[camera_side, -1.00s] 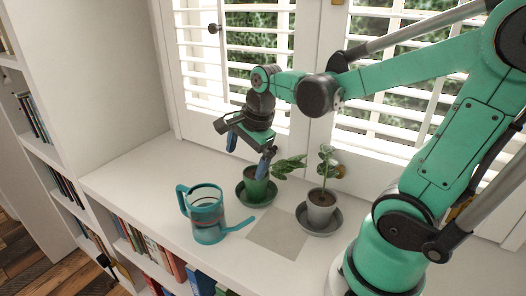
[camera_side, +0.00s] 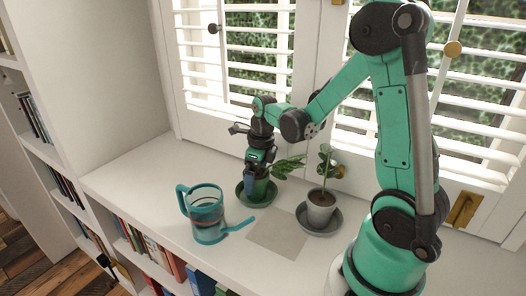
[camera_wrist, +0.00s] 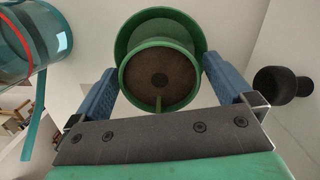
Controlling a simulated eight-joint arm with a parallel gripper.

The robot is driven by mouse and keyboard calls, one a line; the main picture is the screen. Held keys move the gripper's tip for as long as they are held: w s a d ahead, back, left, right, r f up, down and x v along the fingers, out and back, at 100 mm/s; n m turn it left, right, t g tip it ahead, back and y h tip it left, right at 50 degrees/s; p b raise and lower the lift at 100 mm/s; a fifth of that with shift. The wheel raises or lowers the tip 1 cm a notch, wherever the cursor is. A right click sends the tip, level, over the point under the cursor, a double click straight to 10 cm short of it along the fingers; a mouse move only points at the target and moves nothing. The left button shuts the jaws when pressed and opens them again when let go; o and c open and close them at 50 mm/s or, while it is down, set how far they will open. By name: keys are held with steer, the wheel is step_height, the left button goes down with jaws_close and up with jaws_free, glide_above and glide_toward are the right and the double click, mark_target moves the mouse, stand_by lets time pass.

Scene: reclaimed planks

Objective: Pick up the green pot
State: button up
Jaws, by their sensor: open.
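The green pot (camera_side: 262,189) stands upright in a green saucer (camera_side: 243,199) on the white shelf, with its leafy plant (camera_side: 287,168) leaning right. In the wrist view the pot (camera_wrist: 183,92) shows from above with brown soil inside. My gripper (camera_side: 257,181) is down at the pot. In the wrist view my gripper (camera_wrist: 158,75) is open, with one blue finger on each side of the pot. Small gaps seem to show between fingers and pot, though contact is hard to judge. One finger partly hides the pot in the side view.
A teal watering can (camera_side: 208,222) stands left of the pot, its spout pointing right. A grey pot (camera_side: 320,210) with a plant stands in a grey saucer to the right. A grey square (camera_side: 277,240) lies in front. Shuttered windows (camera_side: 262,75) rise behind. The shelf's left end is clear.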

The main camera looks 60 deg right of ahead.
steer(key=shift+f, duration=0.2)
steer(key=shift+c, duration=0.2)
jaws_close()
steer(key=shift+r, duration=0.15)
step_height(320, 180, up, 23)
stand_by(0.9)
steer(key=shift+w+f, duration=0.1)
steer(key=shift+f, duration=0.15)
